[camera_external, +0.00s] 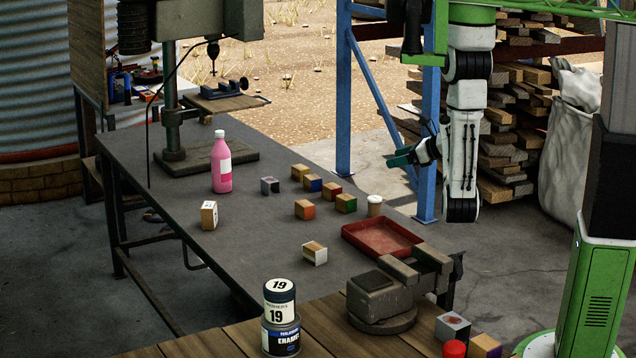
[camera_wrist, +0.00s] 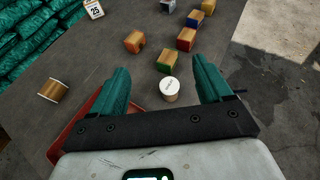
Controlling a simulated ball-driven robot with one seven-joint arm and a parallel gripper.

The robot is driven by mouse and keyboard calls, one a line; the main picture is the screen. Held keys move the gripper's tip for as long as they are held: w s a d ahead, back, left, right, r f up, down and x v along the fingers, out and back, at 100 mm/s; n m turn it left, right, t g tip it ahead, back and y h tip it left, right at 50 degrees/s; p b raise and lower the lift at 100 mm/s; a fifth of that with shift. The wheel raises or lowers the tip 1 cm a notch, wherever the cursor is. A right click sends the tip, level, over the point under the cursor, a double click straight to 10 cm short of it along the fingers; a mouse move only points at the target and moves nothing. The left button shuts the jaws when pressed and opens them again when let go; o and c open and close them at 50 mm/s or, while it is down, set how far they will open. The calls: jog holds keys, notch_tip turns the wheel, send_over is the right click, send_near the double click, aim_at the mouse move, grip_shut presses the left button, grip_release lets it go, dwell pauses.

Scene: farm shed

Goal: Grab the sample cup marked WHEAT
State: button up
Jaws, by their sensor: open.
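A small sample cup (camera_external: 374,206) with a pale lid stands upright on the grey workbench, beside the far right corner of the red tray. In the wrist view the cup (camera_wrist: 170,88) shows from above, between my fingers in the picture; the dark writing on its lid is too small to read. My gripper (camera_external: 402,157) is open and empty, above the bench's right side in the external view. Its two teal fingers (camera_wrist: 160,66) are spread to either side of the cup in the wrist view, with no contact visible.
A red tray (camera_external: 354,238) lies next to the cup. Several coloured wooden blocks (camera_external: 346,203) are nearby, with a green-sided one (camera_wrist: 168,61) just beyond the cup. A pink bottle (camera_external: 221,170), a drill press (camera_external: 174,120) and a vise (camera_external: 382,298) stand farther off.

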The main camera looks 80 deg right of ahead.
send_near(370, 203)
jog(key=shift+s+d+f+m, duration=0.1)
jog(key=shift+d+f+m, duration=0.15)
jog(key=shift+d, duration=0.3)
jog(key=shift+d+f+m, duration=0.15)
jog(key=shift+d+f, duration=0.25)
jog(key=shift+d, duration=0.1)
jog(key=x, duration=1)
jog(key=shift+w+d, duration=0.1)
jog(key=shift+w, duration=0.25)
jog(key=c, duration=1)
jog(key=shift+c, duration=0.2)
